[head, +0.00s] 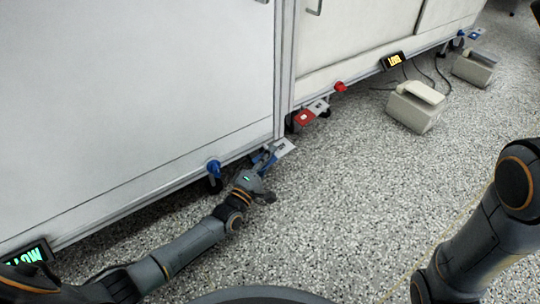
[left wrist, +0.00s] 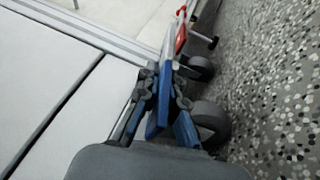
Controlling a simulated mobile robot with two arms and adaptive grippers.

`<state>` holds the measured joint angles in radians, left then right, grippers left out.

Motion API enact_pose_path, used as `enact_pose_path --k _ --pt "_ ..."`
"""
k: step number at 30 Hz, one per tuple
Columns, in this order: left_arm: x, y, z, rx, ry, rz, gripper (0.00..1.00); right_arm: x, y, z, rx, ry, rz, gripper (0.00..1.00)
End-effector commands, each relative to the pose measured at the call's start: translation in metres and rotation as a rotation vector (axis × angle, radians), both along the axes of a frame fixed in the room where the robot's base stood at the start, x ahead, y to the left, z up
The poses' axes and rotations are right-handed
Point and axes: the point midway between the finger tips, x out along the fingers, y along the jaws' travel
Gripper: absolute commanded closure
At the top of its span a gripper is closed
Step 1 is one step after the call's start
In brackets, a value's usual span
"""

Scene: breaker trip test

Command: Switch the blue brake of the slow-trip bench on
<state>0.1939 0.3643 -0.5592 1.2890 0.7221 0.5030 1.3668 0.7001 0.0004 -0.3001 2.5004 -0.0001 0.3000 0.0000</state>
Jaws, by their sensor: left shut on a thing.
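The blue brake (head: 259,158) is at the foot of the left bench, near its right corner, with a pale label plate (head: 285,147) beside it. My left gripper (head: 264,168) is at the brake, low over the floor. In the left wrist view the blue brake (left wrist: 167,75) runs between the fingers of my left gripper (left wrist: 163,92), which are shut on it. The fingers hide part of the brake, and I cannot tell its switch position. The left bench's display (head: 27,254) glows green, its text partly cut off, ending in "LOW". My right gripper is out of view.
Two grey pedals (head: 414,112) (head: 472,70) with cables stand on the floor. Speckled floor in front is clear.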

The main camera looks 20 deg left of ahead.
Motion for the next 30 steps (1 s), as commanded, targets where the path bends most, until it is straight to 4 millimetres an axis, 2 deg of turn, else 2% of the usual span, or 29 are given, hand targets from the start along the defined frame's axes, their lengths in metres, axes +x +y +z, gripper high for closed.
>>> enact_pose_path --k 15,16,18,19,30 --pt "-0.0004 0.0005 -0.0010 -0.048 -0.058 -0.002 1.00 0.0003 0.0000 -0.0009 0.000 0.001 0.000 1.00" --pt "-0.0004 0.0005 -0.0010 -0.048 -0.058 -0.002 0.87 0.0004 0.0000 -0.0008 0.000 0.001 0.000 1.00" --pt "-0.0004 0.0004 -0.0009 -0.047 -0.059 -0.001 0.72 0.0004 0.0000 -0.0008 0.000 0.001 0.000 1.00" --pt "-0.0004 0.0005 -0.0010 -0.047 -0.059 -0.001 0.70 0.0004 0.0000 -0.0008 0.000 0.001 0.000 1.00" --pt "-0.0056 0.0016 -0.0034 -0.046 -0.057 -0.001 0.70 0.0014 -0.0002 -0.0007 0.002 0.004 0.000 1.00"
